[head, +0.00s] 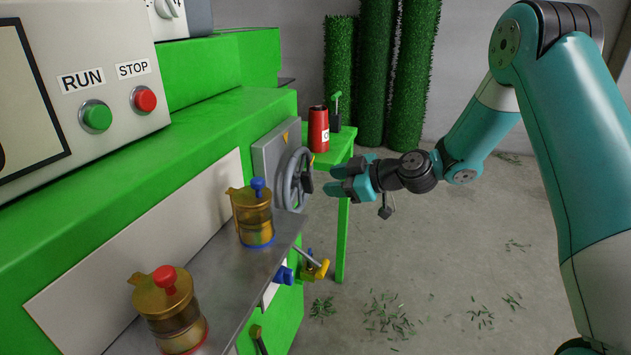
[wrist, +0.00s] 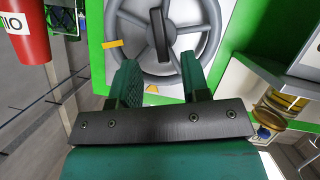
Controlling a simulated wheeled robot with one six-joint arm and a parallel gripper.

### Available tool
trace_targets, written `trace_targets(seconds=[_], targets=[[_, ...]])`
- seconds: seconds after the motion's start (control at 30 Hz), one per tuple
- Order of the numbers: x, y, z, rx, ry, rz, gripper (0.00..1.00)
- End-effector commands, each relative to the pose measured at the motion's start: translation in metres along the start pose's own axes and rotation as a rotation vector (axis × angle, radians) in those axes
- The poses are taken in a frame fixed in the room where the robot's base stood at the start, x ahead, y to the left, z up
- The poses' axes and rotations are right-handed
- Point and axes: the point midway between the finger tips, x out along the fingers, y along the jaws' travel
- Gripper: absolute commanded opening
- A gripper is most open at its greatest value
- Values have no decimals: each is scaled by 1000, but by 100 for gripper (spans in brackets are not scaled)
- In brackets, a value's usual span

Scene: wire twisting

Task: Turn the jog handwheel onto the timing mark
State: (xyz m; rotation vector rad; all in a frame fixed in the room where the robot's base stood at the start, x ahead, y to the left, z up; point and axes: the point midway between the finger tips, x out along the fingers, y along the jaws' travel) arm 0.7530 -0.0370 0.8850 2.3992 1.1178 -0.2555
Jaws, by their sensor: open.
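The grey jog handwheel (head: 289,184) is on a panel at the far end of the green machine. It fills the top of the wrist view (wrist: 212,36). A black handle (wrist: 160,36) stands out in front of the wheel. A yellow mark (wrist: 112,44) shows at the wheel's left edge, and an orange-yellow mark (wrist: 152,89) shows below it, partly hidden by my finger. I cannot tell which is the timing mark. My gripper (head: 332,180) is open and empty, facing the wheel. In the wrist view its fingers (wrist: 159,61) lie either side of the handle's line, apparently short of it.
A red canister (head: 318,130) stands on a green side table (head: 339,155) behind the wheel. Two brass pots (head: 252,215) (head: 170,310) sit on the metal shelf. RUN (head: 97,116) and STOP (head: 144,99) buttons are on the near cabinet. The floor at right is open.

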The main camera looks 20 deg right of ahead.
Motion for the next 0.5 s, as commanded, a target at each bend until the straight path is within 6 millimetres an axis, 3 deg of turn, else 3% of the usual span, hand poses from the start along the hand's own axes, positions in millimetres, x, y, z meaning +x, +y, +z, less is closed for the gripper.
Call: trace_targets(seconds=[0.2, 0.5], targets=[[40, 0, 0, -2, -1, -3, 43], [57, 0, 0, 0, -1, 0, 43]])
